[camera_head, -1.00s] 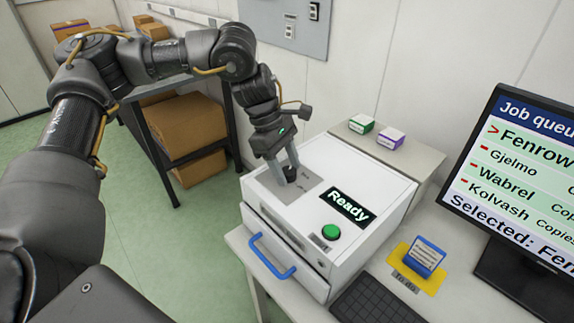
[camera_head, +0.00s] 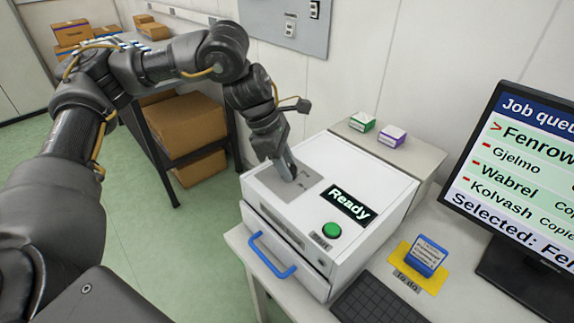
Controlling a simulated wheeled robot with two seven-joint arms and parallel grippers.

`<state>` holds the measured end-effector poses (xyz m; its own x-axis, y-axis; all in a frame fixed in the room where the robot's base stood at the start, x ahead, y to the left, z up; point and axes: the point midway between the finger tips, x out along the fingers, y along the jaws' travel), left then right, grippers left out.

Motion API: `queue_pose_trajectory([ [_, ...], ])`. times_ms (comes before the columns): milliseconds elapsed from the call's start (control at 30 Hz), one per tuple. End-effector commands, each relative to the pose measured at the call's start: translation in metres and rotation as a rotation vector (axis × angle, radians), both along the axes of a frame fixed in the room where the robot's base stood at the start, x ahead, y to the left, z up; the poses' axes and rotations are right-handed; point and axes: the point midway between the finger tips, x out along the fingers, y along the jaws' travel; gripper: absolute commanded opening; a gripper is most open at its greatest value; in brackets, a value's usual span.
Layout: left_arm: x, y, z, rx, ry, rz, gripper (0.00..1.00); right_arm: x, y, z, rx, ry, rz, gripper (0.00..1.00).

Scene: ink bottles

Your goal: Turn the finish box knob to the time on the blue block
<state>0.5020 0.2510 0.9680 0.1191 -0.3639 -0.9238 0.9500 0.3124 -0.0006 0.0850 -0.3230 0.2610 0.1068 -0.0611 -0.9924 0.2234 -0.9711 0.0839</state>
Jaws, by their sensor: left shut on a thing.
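The finish box (camera_head: 318,168) is white, with a green button (camera_head: 331,231), a display reading "Ready" (camera_head: 349,206) and a blue drawer handle (camera_head: 270,258). My left gripper (camera_head: 290,176) points down at the grey dial plate (camera_head: 299,200) on its top and is shut on the knob, which its fingers hide. The marks on the plate are too small to read. The blue block (camera_head: 427,256) stands on a yellow mat (camera_head: 407,280) labelled "To do", right of the box. Its small text is not legible. My right gripper is not in view.
A monitor (camera_head: 525,180) with a job queue stands at the right, with a keyboard (camera_head: 378,303) in front. A green block (camera_head: 361,123) and a purple block (camera_head: 392,136) sit behind the box. A shelf (camera_head: 187,157) with cartons is at the left.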

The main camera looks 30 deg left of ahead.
Motion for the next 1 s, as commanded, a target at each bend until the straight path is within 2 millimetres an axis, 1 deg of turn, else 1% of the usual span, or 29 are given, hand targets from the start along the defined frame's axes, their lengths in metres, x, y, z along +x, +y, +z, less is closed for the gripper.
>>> queue_pose_trajectory([
  [167,-0.001,-0.001,-0.001,-0.001,-0.002,0.163,0.11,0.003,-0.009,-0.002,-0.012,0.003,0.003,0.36],
  [300,-0.002,-0.002,0.001,-0.001,-0.003,0.294,0.11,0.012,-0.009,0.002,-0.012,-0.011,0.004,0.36],
  [367,-0.002,-0.002,0.001,0.0,-0.002,0.347,0.11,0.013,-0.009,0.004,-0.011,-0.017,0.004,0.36],
  [433,-0.002,-0.002,0.002,0.0,-0.002,0.408,0.11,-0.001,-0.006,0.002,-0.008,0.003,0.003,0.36],
  [500,-0.002,-0.002,0.003,0.0,-0.003,0.462,0.11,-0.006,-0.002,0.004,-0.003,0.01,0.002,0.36],
  [767,-0.002,-0.003,0.003,-0.001,-0.002,0.63,0.11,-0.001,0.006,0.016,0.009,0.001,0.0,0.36],
  [1000,-0.003,-0.003,0.002,-0.001,-0.002,0.71,0.11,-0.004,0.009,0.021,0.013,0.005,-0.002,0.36],
])
